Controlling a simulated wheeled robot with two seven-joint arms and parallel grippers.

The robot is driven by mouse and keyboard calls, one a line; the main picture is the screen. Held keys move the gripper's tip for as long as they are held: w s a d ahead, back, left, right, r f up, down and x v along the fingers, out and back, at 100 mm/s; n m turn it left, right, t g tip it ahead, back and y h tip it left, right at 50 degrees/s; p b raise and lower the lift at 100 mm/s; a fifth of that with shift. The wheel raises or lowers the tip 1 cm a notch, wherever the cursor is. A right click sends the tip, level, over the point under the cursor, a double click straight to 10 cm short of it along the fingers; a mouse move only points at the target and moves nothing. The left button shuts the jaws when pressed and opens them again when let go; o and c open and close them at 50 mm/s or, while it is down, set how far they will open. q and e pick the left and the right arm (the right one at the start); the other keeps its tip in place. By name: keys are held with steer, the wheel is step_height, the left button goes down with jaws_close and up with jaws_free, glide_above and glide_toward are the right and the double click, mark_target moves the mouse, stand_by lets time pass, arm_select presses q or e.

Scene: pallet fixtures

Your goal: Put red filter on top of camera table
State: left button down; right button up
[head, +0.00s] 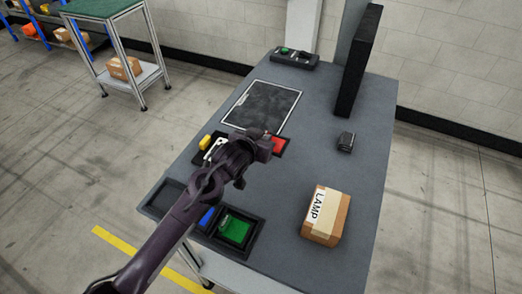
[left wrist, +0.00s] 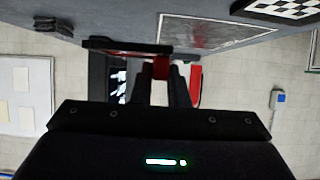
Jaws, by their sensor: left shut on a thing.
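My left gripper (head: 264,146) reaches over the grey table from the lower left and is shut on the red filter. In the left wrist view the fingers (left wrist: 162,82) close on a small red part (left wrist: 162,70), and a flat red area (left wrist: 196,86) shows beside the right finger. A dark flat panel with a pale frame (head: 262,106) lies behind the gripper. My right gripper is out of view.
A yellow piece (head: 205,142) lies left of my gripper. Nearer are a green square (head: 234,231) and a blue piece (head: 207,216) in dark trays. A LAMP box (head: 328,216), a small black object (head: 346,142) and a tall black panel (head: 358,62) stand at right.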

arm_select(q)
step_height(320, 180, down, 6)
steer(key=shift+f+p, duration=0.25)
steer(key=shift+p, duration=0.15)
steer(key=shift+f, duration=0.2)
steer(key=c, duration=1.4)
jaws_free()
